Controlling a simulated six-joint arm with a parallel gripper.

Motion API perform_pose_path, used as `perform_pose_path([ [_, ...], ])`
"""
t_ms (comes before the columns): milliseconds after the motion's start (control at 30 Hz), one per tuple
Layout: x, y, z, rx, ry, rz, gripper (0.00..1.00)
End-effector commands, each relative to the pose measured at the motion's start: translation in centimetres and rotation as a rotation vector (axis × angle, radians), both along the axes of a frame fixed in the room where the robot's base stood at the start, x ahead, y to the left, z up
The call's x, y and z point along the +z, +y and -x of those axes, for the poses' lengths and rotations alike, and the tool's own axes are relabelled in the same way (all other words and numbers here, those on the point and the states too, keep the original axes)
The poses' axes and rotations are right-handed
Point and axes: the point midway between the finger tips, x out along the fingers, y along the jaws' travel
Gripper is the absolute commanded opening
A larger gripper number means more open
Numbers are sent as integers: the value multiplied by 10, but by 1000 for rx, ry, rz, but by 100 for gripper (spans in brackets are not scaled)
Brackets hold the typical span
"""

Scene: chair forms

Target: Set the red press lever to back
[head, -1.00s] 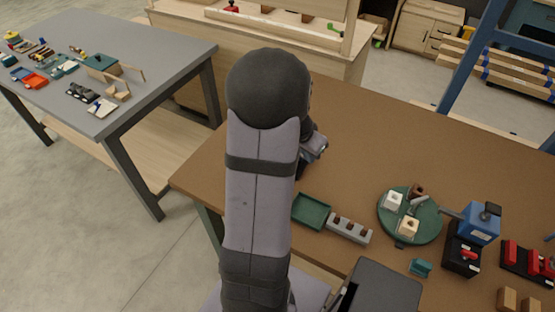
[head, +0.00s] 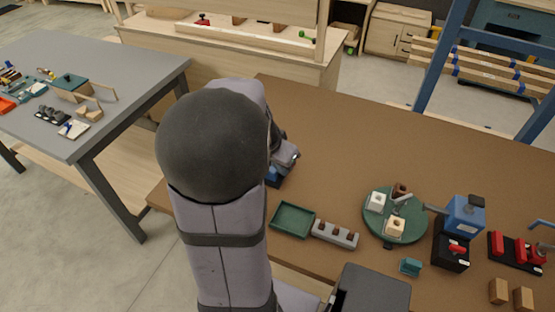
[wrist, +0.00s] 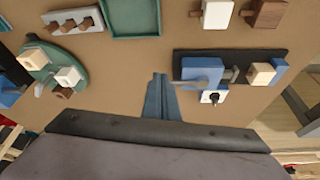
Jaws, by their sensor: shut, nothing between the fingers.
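A blue press (head: 465,215) stands on a black base at the right of the brown table in the head view, with a short red lever (head: 458,248) low on its front. I cannot tell for sure that this is the red press lever. A red fixture (head: 518,247) on a black base stands right of it. My gripper (wrist: 160,80) is shut and empty in the wrist view, beside a blue clamp (wrist: 203,70) on a black base. In the head view my arm mostly hides the gripper. It is well left of the blue press.
A green tray (head: 293,219), a grey block holder (head: 335,234) and a green turntable (head: 394,226) with blocks lie between my arm and the press. Wooden blocks (head: 499,291) lie at the front right. The table behind the turntable is clear.

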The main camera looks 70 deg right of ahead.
Motion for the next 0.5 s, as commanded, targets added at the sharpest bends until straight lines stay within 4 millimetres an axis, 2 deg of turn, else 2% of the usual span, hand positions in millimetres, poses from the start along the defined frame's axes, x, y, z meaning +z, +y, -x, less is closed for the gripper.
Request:
perform_pose_path([
  [200,33,13,-1,2,-2,2,0],
  [500,54,22,0,1,-1,-2,0],
])
